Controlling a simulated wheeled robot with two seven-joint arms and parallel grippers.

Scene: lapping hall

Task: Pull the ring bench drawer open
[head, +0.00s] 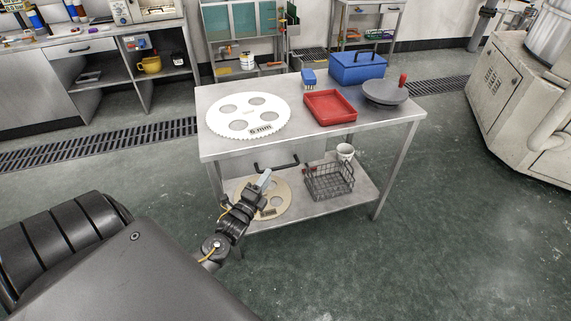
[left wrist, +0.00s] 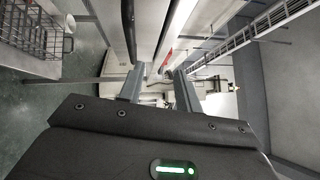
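My left gripper (head: 264,180) is in front of the metal bench (head: 310,136), below its top and before the lower shelf. In the left wrist view its two fingers (left wrist: 160,82) stand apart with nothing clearly held between them. A dark bar handle (head: 278,165) shows just under the bench's front edge, slightly above and beyond the fingertips; contact cannot be told. Any drawer front behind it is hard to make out. Another bench (head: 110,38) at the back left has a drawer front with a dark handle (head: 68,50), shut. My right gripper is not in view.
On the bench top are a white toothed disc (head: 248,127), a red tray (head: 330,120), a blue box (head: 357,76) and a grey round plate (head: 385,99).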

